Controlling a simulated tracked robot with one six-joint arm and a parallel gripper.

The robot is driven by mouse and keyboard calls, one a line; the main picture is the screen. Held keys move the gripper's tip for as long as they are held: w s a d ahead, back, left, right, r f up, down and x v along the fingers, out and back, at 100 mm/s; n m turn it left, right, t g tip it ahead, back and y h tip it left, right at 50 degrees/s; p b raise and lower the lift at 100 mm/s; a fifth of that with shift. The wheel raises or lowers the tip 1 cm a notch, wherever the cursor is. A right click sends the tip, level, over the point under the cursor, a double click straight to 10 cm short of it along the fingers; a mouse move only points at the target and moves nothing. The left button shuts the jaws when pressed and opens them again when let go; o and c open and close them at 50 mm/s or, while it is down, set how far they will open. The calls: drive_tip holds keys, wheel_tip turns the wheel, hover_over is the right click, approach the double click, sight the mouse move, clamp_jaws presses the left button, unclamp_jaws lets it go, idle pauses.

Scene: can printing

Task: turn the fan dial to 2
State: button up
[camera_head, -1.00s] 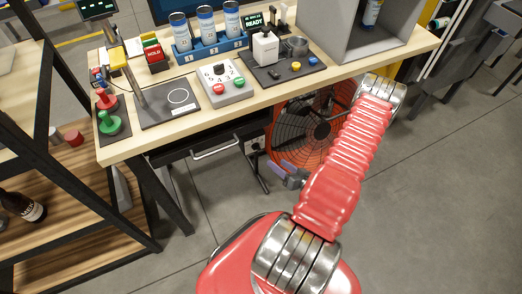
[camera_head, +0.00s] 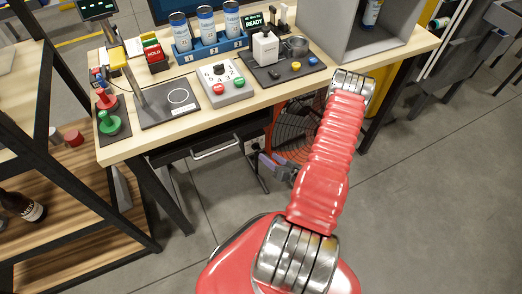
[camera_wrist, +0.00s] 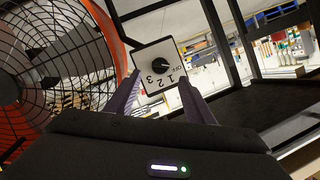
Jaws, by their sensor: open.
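The fan (camera_head: 290,128) has an orange rim and dark grille. It stands under the workbench in the head view, partly hidden by my arm, and fills the left of the wrist view (camera_wrist: 50,60). Its control plate (camera_wrist: 170,78) is white, marked OFF, 1, 2 and 3, with a round black dial (camera_wrist: 160,67). A small light mark shows on the dial, but I cannot tell its setting surely. My gripper (camera_wrist: 159,84) is open and empty, its two purple-grey fingers on either side of the plate's lower part. Contact with the dial cannot be told. The gripper is small in the head view (camera_head: 276,167).
The wooden workbench (camera_head: 130,148) is above, with a dark drawer and handle (camera_head: 215,149) left of the gripper. A dark table leg (camera_head: 165,195) stands further left. A grey box (camera_head: 345,35) sits on the bench.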

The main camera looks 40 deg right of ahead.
sight(259, 149)
drive_tip(key=x, duration=0.7)
drive_tip(key=shift+w+f, duration=0.25)
drive_tip(key=shift+w, duration=0.1)
drive_tip(key=shift+c, duration=0.2)
drive_tip(key=c, duration=0.9)
drive_tip(key=shift+s+d, duration=0.1)
drive_tip(key=shift+d, duration=0.25)
drive_tip(key=shift+c, duration=0.5)
drive_tip(key=shift+a, duration=0.2)
